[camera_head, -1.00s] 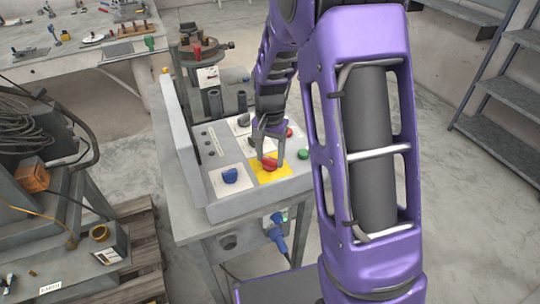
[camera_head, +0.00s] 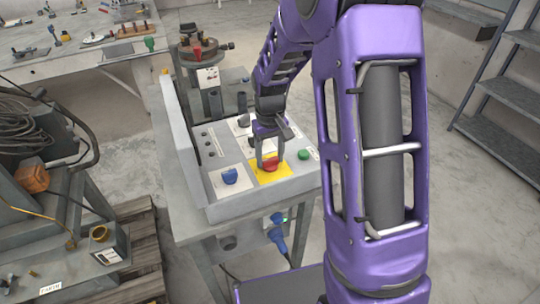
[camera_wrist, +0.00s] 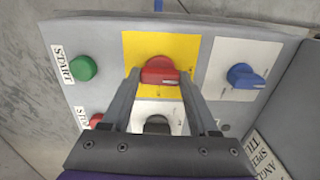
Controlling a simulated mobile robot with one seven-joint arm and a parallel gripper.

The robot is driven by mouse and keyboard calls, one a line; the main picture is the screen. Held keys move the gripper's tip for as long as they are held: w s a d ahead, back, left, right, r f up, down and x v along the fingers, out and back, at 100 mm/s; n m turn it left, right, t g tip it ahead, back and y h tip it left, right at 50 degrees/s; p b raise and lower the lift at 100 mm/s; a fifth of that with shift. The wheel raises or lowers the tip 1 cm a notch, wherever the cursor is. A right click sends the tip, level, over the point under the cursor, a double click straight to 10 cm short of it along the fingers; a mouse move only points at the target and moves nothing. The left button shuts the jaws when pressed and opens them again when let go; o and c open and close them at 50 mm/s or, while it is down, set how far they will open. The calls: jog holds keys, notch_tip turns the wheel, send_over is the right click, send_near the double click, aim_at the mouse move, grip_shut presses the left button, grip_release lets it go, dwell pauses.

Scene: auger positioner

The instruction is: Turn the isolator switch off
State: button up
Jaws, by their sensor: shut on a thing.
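The isolator switch (camera_head: 271,165) is a red rotary knob on a yellow plate (camera_head: 268,179) on the grey control panel. In the wrist view the red knob (camera_wrist: 160,72) sits between my two fingertips, with its handle lying roughly across the picture. My gripper (camera_head: 268,157) is at the knob from above, and it also shows in the wrist view (camera_wrist: 160,78). It is shut on the red knob. The fingers hide part of the knob in the head view.
A blue knob (camera_head: 230,175) is beside the yellow plate, and a green button (camera_head: 304,154) is on its other side. A black knob (camera_wrist: 157,125) and red button (camera_wrist: 96,121) are partly behind my gripper. The panel's raised side wall (camera_head: 178,135) stands at left.

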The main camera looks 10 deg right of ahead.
aim_at(270, 159)
jog(key=shift+n, duration=0.3)
dwell(0.4)
jog(key=o, duration=1.4)
jog(key=shift+c, duration=0.2)
jog(key=shift+r, duration=0.1)
notch_tip(270, 159, up, 17)
jog(key=p, duration=0.1)
jog(key=shift+r, duration=0.15)
